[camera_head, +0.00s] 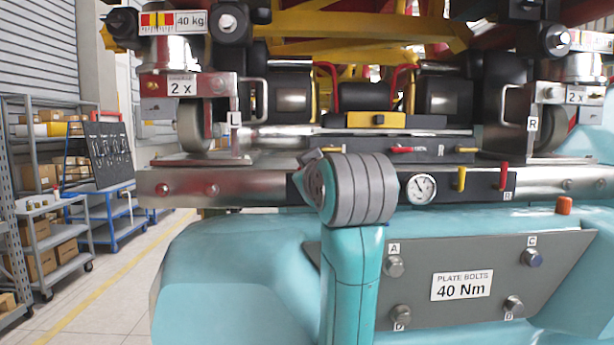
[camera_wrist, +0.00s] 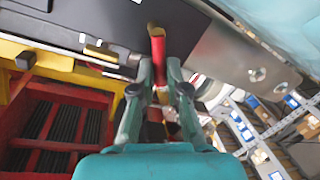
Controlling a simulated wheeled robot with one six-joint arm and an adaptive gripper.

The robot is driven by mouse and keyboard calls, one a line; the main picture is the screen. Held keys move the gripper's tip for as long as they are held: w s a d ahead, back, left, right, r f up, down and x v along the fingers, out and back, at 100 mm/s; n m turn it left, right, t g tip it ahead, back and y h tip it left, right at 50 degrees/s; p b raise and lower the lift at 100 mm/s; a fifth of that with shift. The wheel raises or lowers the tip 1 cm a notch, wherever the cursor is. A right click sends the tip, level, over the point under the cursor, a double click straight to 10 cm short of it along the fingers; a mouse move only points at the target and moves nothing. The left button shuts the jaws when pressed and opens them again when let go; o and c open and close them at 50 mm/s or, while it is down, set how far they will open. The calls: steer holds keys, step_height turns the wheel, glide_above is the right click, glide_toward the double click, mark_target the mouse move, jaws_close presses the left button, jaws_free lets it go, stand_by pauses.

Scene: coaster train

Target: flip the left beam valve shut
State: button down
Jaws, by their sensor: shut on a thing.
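In the wrist view, a red valve handle (camera_wrist: 157,47) stands out from the dark panel on the beam, beside the bare steel end. It points across the beam. My gripper (camera_wrist: 159,68) is closed around this handle, one finger on each side. A yellow handle (camera_wrist: 100,53) lies along the beam beside it, apart from the fingers. In the head view, my arm's wrist covers the left beam valve and my fingers. The right beam valve's red handle (camera_head: 503,175) and a yellow handle (camera_head: 461,178) hang down on the right of the beam.
A pressure gauge (camera_head: 420,188) sits mid-beam. Below is a grey bolt plate (camera_head: 455,255). A wheel (camera_head: 192,128) and a bracket marked L stand above the beam's left part. Shelving (camera_head: 45,190) and open floor are at the far left.

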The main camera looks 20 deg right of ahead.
steer(key=c, duration=1.2)
jaws_free()
steer(key=s, duration=0.4)
steer(key=s+a, duration=0.1)
steer(key=s, duration=0.2)
steer(key=s+r, duration=0.1)
steer(key=s, duration=0.3)
steer(key=shift+s+a, duration=0.35)
